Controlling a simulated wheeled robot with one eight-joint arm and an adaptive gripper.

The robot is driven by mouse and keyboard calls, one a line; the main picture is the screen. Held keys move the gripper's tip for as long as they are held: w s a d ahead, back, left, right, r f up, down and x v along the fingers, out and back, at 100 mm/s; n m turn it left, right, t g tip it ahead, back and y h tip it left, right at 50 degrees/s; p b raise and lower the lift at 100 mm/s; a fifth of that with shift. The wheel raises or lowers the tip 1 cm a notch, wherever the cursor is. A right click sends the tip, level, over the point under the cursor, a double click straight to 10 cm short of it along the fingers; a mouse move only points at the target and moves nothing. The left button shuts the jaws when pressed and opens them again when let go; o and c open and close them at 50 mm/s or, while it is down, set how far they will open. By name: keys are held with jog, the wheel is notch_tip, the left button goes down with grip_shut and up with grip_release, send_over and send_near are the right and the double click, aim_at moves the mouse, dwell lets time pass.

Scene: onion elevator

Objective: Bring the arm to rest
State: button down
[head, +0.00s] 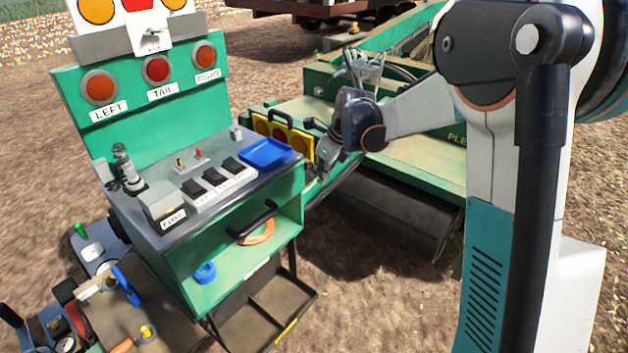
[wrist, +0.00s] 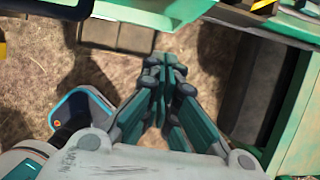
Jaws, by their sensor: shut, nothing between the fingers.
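My arm reaches in from the right in the head view, bent at the elbow, with its wrist (head: 362,122) beside the right end of the green control bench (head: 245,190). My gripper (head: 320,168) hangs near the bench's right edge and is partly hidden there. In the wrist view my gripper (wrist: 163,72) points away from the camera, its fingers together and nothing between them. Bare brown ground shows beyond the fingertips. I cannot tell how close the gripper is to the bench edge.
The bench carries a blue tray (head: 265,153), switches (head: 213,180) and a board with LEFT, TAIL and RIGHT lamps (head: 157,69). A yellow-framed lamp panel (head: 283,135) stands close by my gripper. A green machine (head: 420,170) lies behind my wrist. Open ground (head: 350,290) is in front.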

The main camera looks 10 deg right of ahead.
jog(key=s+r+n+t+b, duration=0.1)
jog(key=s+r+n, duration=0.2)
jog(key=s+n, duration=0.25)
jog(key=s+r+n+h+b, duration=0.1)
jog(key=s+r+n+b, duration=0.1)
jog(key=s+n, duration=0.3)
jog(key=s+r+n+t+b, duration=0.1)
jog(key=s+r+n, duration=0.25)
jog(key=s, duration=0.35)
jog(key=s+f+n+b, duration=0.1)
jog(key=s+f+n, duration=0.2)
jog(key=s+n, duration=0.4)
jog(key=s+f+n+t+h+b, duration=0.1)
jog(key=s+f+n+b, duration=0.1)
jog(key=s+n, duration=0.5)
jog(key=shift+s+f+n+t+h, duration=0.3)
jog(key=shift+s+f+n, duration=0.1)
jog(key=shift+s+f, duration=0.25)
jog(key=shift+a, duration=0.15)
